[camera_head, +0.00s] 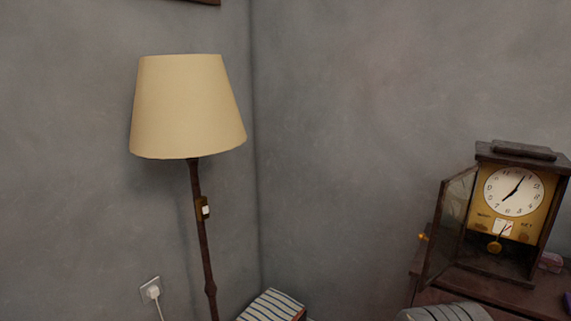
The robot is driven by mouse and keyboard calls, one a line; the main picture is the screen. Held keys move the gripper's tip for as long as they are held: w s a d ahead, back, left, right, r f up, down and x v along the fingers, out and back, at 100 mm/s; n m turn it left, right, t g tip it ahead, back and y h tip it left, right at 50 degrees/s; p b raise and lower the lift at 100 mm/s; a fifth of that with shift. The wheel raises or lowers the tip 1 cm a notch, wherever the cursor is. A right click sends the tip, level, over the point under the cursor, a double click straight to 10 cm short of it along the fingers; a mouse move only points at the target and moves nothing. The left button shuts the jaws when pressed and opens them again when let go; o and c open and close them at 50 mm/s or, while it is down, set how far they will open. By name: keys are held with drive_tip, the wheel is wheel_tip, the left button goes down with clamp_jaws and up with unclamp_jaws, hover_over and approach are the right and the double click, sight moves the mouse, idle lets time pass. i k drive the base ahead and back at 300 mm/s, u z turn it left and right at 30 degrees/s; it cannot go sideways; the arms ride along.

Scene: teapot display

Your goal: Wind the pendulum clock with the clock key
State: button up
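The pendulum clock (516,187) stands upright on dark wooden furniture at the right of the head view. It has a dark wooden case, a white dial and a gold front plate. Its glass door (451,226) stands open to the left. The pendulum bob (494,247) hangs below the plate, beside a small white dial (503,228). I cannot make out a clock key for certain. My gripper does not show in this view.
A floor lamp (188,108) with a cream shade stands at the left, near a wall socket with a plug (150,290). A striped item (271,306) is at the bottom centre. A grey rounded thing (444,312) sits in front of the furniture (503,291).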

sight(481, 227)
drive_tip(key=k, duration=1.3)
drive_tip(key=u, duration=0.35)
drive_tip(key=i, duration=1.65)
drive_tip(key=z, duration=0.6)
